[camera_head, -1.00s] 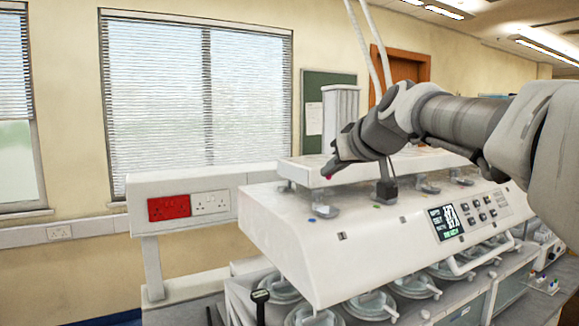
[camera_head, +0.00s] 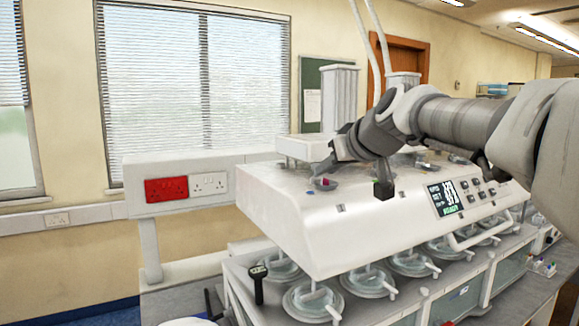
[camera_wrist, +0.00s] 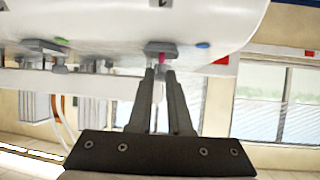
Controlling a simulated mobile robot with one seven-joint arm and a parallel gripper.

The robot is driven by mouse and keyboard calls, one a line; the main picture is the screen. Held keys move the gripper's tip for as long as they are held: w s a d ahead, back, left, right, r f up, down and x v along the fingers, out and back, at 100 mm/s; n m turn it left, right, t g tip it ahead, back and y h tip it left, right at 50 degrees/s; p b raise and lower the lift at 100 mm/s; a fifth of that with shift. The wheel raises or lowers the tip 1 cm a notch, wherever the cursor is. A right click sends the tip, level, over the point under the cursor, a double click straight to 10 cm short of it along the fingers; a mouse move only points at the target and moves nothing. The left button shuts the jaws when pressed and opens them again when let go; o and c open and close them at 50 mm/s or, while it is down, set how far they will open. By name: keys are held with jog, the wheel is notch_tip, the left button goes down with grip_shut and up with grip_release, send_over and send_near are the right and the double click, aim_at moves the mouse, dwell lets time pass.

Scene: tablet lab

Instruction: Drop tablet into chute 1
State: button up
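The white tester machine (camera_head: 375,225) has several small grey chutes along its top. The chute at its front-left end (camera_head: 323,186) is the one under my gripper (camera_head: 318,172). The small pink tablet (camera_head: 325,181) shows at my fingertips, just over or at that chute's mouth. In the wrist view, the pink tablet (camera_wrist: 161,57) sits between the two dark fingertips of my gripper (camera_wrist: 160,73), close against the grey chute piece (camera_wrist: 160,46). The fingers are nearly closed with the tablet between them. The chute's number cannot be read.
A blue spot (camera_wrist: 203,45) and a green spot (camera_wrist: 62,41) lie on the machine top beside chutes. A dark block (camera_head: 383,188) stands right of my gripper. The display panel (camera_head: 444,197) is on the front. Lidded vessels (camera_head: 312,299) line the lower shelf.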

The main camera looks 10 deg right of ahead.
jog(key=shift+o, duration=1.2)
jog(key=v, duration=1.7)
jog(key=shift+s+b, duration=0.2)
jog(key=shift+b, duration=0.15)
jog(key=s+a+f+m+g+h, duration=0.1)
jog(key=s+f, duration=0.4)
jog(key=f, duration=0.6)
jog(key=s+a+f+m+g+h, duration=0.1)
jog(key=s+f+g, duration=0.2)
jog(key=f, duration=0.8)
jog(key=s+a+f+m+g+h, duration=0.1)
jog(key=s+a+f+g, duration=0.1)
jog(key=s+f, duration=0.5)
notch_tip(320, 180, down, 4)
jog(key=shift+s+r, duration=0.1)
jog(key=shift+s, duration=0.05)
